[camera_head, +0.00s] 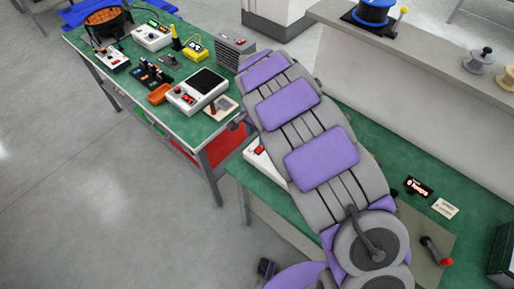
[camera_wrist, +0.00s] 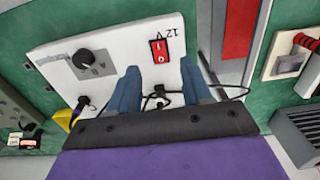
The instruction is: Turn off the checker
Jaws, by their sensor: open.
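A white box (camera_wrist: 110,45) with a black knob (camera_wrist: 90,62) and a red rocker switch (camera_wrist: 158,52) marked 12 V lies under my gripper in the wrist view. It looks like the checker, but its printed name is too small to read. My gripper (camera_wrist: 160,75) is open, its two blue fingers apart over the box, with the switch just beyond and between the tips. Black cables show between the fingers. I cannot tell if the fingers touch the box. In the head view my arm hides the gripper and most of the box (camera_head: 253,152).
A yellow connector (camera_wrist: 75,113) is beside the box. A panel with a red-handled lever (camera_wrist: 285,63) and a grey vented block (camera_wrist: 300,130) are to the right. In the head view, a green bench (camera_head: 150,75) holds several devices; a raised shelf (camera_head: 425,45) runs along the right.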

